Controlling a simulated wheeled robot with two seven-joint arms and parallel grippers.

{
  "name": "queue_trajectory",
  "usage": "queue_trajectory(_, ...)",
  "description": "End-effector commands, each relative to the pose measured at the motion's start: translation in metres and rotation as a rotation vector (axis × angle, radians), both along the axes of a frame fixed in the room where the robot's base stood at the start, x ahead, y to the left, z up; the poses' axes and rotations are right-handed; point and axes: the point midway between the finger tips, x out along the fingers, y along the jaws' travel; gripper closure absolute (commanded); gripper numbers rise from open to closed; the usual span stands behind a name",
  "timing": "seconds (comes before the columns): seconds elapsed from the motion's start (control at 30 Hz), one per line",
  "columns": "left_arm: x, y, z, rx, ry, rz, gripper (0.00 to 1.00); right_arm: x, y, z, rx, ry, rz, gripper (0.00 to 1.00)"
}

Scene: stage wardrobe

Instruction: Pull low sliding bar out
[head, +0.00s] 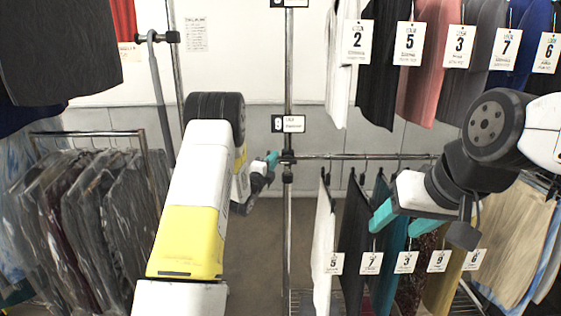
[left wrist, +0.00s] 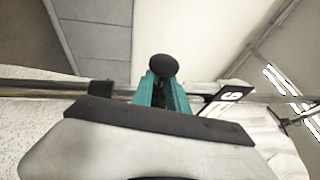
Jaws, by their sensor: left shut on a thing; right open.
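The low sliding bar (head: 350,156) is a thin grey rail running right from the upright post in the head view, with tagged garments hanging from it. My left gripper (head: 272,158) is at the post end of this bar, its teal fingers shut. In the left wrist view the teal fingers (left wrist: 162,93) are closed on a dark round knob (left wrist: 163,67) in line with a horizontal rail (left wrist: 60,87). Exactly how the knob joins the bar is hidden. My right gripper (head: 400,218) is open, in front of the hanging low garments.
A vertical post (head: 288,80) stands mid-view with a numbered label (head: 289,124). Tagged garments hang from an upper row (head: 424,75) at right. A rack of grey covered garments (head: 95,210) stands at left. Open floor (head: 255,265) shows between the racks.

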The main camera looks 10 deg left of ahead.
Motion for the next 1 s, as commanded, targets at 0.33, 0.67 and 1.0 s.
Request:
queue_trajectory(0.33, 0.000, 0.001, 0.001, 0.000, -0.001, 0.003, 1.00, 0.000, 0.000, 0.000, 0.000, 0.000, 0.000, 0.42)
queue_trajectory(0.67, -0.001, 0.018, 0.001, 0.000, -0.001, 0.006, 1.00, 0.000, 0.000, 0.000, 0.000, 0.000, 0.000, 0.42)
queue_trajectory(1.0, -0.013, 0.109, 0.000, 0.002, -0.001, 0.010, 1.00, 0.000, 0.000, 0.000, 0.000, 0.000, 0.000, 0.42)
